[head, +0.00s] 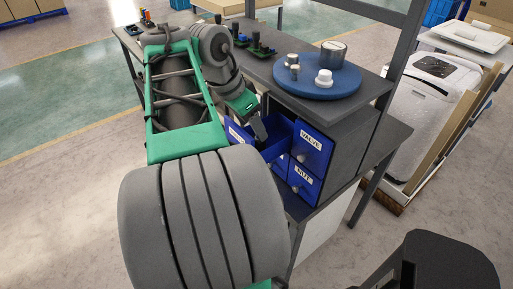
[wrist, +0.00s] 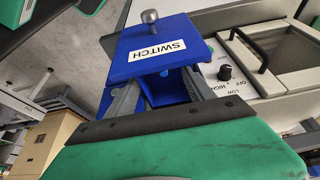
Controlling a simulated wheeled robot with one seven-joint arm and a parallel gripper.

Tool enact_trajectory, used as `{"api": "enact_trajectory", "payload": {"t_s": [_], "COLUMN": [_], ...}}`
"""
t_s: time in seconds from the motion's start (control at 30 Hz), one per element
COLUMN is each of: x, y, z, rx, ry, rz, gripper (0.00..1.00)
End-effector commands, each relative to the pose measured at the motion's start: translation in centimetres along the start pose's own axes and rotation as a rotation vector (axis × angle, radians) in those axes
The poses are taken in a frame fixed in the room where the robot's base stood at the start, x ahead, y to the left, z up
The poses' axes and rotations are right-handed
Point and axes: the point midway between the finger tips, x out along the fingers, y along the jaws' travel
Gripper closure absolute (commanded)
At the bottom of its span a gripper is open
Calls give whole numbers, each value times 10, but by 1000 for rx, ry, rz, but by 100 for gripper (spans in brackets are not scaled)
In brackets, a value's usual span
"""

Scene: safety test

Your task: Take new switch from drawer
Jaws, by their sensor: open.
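The blue drawer labelled SWITCH (wrist: 133,70) is pulled open, with a round metal knob (wrist: 150,17) on its front. In the head view the open drawer (head: 279,133) juts from the cabinet beneath the tabletop. My gripper (wrist: 166,86) is open, its two grey fingers spread and pointing down at the drawer's opening. In the head view my gripper (head: 259,137) is at the open drawer, partly covering it. I see nothing between the fingers but blue drawer surface. No switch can be made out; the drawer's inside is mostly hidden.
Closed blue drawers labelled VALVE (head: 313,145) and NUT (head: 304,176) are right of the open one. A round blue platform (head: 318,84) with metal parts stands on the cabinet top. A black stool (head: 430,262) is at front right. Open floor lies to the left.

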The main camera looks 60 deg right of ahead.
Motion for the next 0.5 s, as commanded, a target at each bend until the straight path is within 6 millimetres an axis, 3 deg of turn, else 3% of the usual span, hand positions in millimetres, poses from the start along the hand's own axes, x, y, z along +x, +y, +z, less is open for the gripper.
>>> {"api": "enact_trajectory", "payload": {"t_s": [0.3, 0.5], "x": [53, 60], "y": [-5, -6], "z": [1, 1], "rx": [-3, -5], "ry": [-1, -1], "rz": [0, -4], "gripper": [38, 38]}}
